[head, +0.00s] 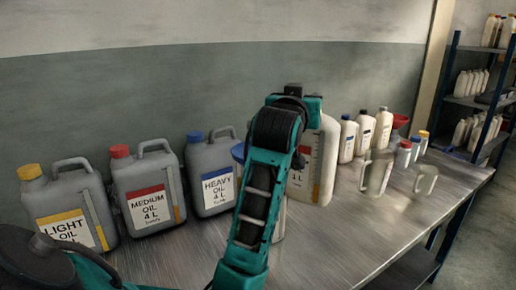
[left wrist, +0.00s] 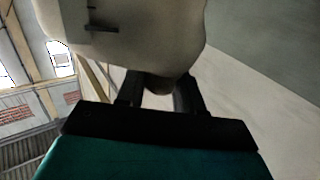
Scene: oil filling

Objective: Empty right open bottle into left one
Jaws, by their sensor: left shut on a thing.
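A large white bottle (head: 325,165) with a level strip shows behind my left arm in the head view, its top hidden by the wrist. A pale bottle body (left wrist: 125,35) fills the top of the left wrist view. Its dark neck or cap end (left wrist: 160,84) sits between the fingers of my left gripper (left wrist: 158,92), which is shut on it. In the head view the fingers are hidden behind my wrist. Another container with a blue top (head: 238,151) is mostly hidden behind my arm. I cannot tell which bottles are open. My right gripper is not in view.
Grey light (head: 68,205), medium (head: 148,190) and heavy oil (head: 212,175) cans stand along the wall. To the right are several white bottles (head: 364,133), a red funnel (head: 400,121), small capped containers (head: 403,155) and clear jugs (head: 376,175). The front right table (head: 370,235) is clear.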

